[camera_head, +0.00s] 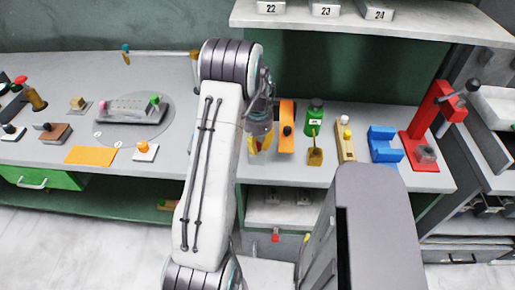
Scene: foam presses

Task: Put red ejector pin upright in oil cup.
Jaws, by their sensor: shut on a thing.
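My gripper (261,118) points down over the bench, just right of my forearm. It is shut on a slim thing that is mostly hidden by the fingers, apparently the red ejector pin; only hints of red show there. An amber, see-through vessel (260,145), apparently the oil cup, stands on the bench directly below the fingers. My gripper overlaps its top in this view. I cannot tell whether the pin's lower end is inside the cup or above it, nor how upright it is.
Right of the cup are an orange block (287,138), a green bottle (315,115), a scoop (316,154), a wooden block (346,142), a blue block (384,145) and a red press (431,125). Left are a grey turntable fixture (130,110) and an orange mat (90,155). A shelf (350,20) hangs above.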

